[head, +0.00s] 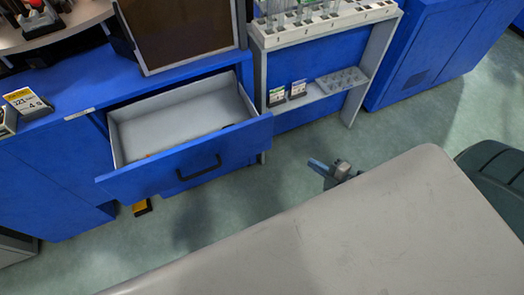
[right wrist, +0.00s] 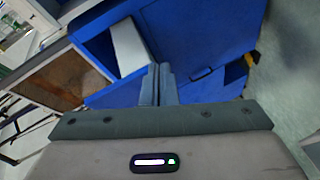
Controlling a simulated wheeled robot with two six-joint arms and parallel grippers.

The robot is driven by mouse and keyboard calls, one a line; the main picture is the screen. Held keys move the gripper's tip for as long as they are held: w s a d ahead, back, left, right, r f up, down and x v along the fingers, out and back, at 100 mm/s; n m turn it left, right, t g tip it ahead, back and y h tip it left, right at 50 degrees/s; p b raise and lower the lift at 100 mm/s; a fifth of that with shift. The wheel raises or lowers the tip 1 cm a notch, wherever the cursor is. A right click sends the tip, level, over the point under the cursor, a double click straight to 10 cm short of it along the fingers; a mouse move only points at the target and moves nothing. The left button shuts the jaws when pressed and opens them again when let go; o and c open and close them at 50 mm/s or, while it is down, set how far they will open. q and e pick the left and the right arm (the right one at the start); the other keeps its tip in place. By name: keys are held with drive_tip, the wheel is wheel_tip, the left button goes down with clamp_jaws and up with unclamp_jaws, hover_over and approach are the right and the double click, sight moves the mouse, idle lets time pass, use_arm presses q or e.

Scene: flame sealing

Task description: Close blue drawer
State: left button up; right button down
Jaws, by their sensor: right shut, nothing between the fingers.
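The blue drawer (head: 185,160) is pulled out of the blue cabinet in the head view. Part of the handle side is hidden there. My left gripper is not in view.
A grey shelf stand (head: 325,28) with a rack of glassware stands right of the drawer. A brown-panelled frame (head: 180,30) stands on the cabinet top above the drawer. A yellow-black item (head: 142,207) lies on the floor by the cabinet. Green floor between gripper and drawer looks clear.

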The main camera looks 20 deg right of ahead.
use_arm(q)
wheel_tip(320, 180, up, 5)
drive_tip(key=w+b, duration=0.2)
use_arm(e)
drive_tip(key=s+a+r+n+g+y, duration=0.2)
drive_tip(key=a+r+n+y, duration=0.55)
drive_tip(key=r, duration=0.25)
drive_tip(key=p, duration=0.3)
approach(249, 140)
drive_tip(key=shift+n+h, duration=0.35)
drive_tip(key=shift+n, duration=0.1)
drive_tip(key=w+a, duration=0.1)
drive_tip(key=a, duration=0.2)
drive_tip(key=w+a, duration=0.1)
drive_tip(key=shift+w+a+r, duration=0.25)
drive_tip(key=shift+w+a, duration=0.05)
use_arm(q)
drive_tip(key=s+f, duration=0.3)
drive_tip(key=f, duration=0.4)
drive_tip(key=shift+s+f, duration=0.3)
use_arm(e)
drive_tip(key=shift+w+f, duration=0.1)
drive_tip(key=shift+w, duration=0.5)
drive_tip(key=shift+w, duration=0.15)
